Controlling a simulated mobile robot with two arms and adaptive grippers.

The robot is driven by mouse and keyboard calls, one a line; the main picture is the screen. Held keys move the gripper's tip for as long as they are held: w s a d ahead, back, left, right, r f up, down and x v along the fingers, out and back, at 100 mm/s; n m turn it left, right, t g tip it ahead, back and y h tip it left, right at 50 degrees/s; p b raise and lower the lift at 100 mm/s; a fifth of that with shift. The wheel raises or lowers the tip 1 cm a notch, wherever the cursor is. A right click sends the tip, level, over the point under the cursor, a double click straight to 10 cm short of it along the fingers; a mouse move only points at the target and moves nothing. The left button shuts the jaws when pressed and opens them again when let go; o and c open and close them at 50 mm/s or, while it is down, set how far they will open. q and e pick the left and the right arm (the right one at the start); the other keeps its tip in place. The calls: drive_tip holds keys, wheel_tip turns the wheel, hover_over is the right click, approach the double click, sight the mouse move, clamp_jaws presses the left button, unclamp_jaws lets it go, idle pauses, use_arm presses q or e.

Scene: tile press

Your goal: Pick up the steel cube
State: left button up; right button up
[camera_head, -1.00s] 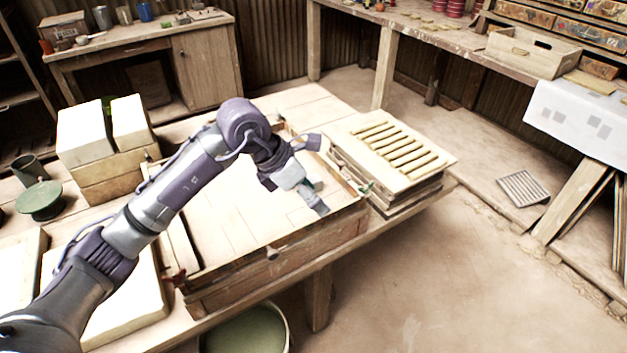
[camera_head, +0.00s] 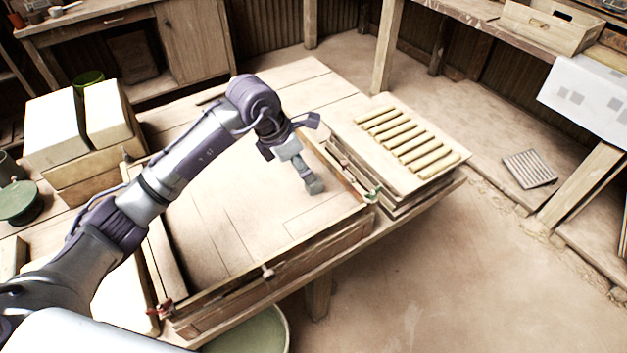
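My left gripper (camera_head: 311,180) points down over the right part of the wooden press tray (camera_head: 325,240), inside its front and right rims. At its tips is a small grey block-like shape. I cannot tell whether this is the steel cube or only the closed fingers, nor whether it touches the tray floor. No other steel cube stands out in view. My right gripper is not in view.
A board with several pale sticks (camera_head: 408,140) lies on a stack just right of the tray. Pale blocks (camera_head: 52,130) stand on the left. A green bucket (camera_head: 255,335) is below the table's front edge. A slatted grey panel (camera_head: 529,169) lies on the floor.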

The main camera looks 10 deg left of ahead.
sight(314, 185)
use_arm(q)
drive_tip(key=x, duration=0.2)
drive_tip(key=shift+w+f, duration=0.2)
drive_tip(key=shift+f, duration=0.05)
drive_tip(key=shift+w+d+f, duration=0.1)
drive_tip(key=shift+f, duration=0.15)
drive_tip(key=p+x, duration=0.1)
drive_tip(key=x, duration=0.3)
drive_tip(key=shift+d+p, duration=0.1)
drive_tip(key=shift+p, duration=0.3)
drive_tip(key=shift+w+d+f, duration=0.15)
drive_tip(key=shift+w+f, duration=0.1)
drive_tip(key=shift+f, duration=0.25)
drive_tip(key=shift+c, duration=1.3)
clamp_jaws()
drive_tip(key=shift+r, duration=0.1)
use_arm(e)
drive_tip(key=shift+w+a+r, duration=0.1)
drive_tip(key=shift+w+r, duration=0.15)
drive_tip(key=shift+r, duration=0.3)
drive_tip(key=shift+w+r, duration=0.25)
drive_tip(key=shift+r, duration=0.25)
